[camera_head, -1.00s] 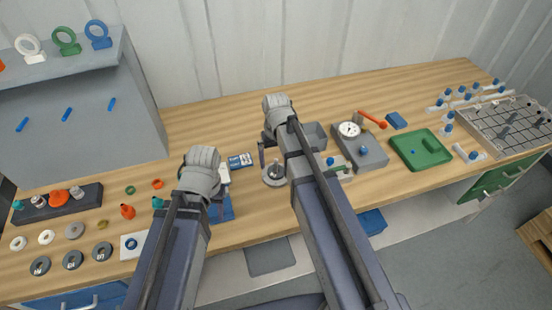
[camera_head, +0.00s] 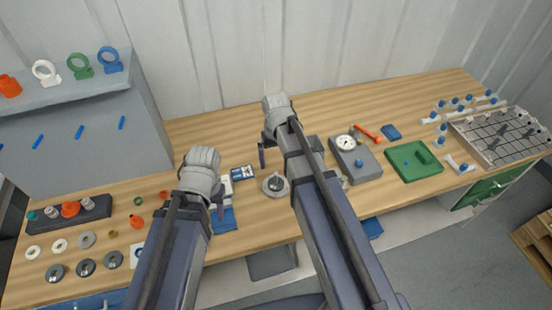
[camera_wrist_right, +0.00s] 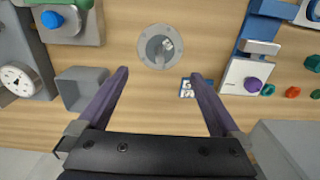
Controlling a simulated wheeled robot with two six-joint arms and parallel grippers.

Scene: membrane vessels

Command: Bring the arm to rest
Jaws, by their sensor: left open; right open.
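My right gripper (camera_head: 264,152) hangs over the middle of the wooden bench, partly hidden by its own wrist in the head view. In the right wrist view its two dark fingers (camera_wrist_right: 158,80) are wide apart with nothing between them. A round metal flange (camera_wrist_right: 157,47) lies on the bench beyond the fingertips; it also shows in the head view (camera_head: 276,185). My left gripper (camera_head: 216,203) is over the bench left of the flange, near a blue block (camera_head: 223,220). Its fingers are mostly hidden by its wrist, and I see nothing held.
A grey gauge box (camera_head: 357,160), a green tray (camera_head: 430,168) and a gridded rack (camera_head: 468,142) stand to the right. A grey shelf unit (camera_head: 90,140) with coloured rings is at the left. Several discs and fittings lie before it. The back middle of the bench (camera_head: 220,128) is clear.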

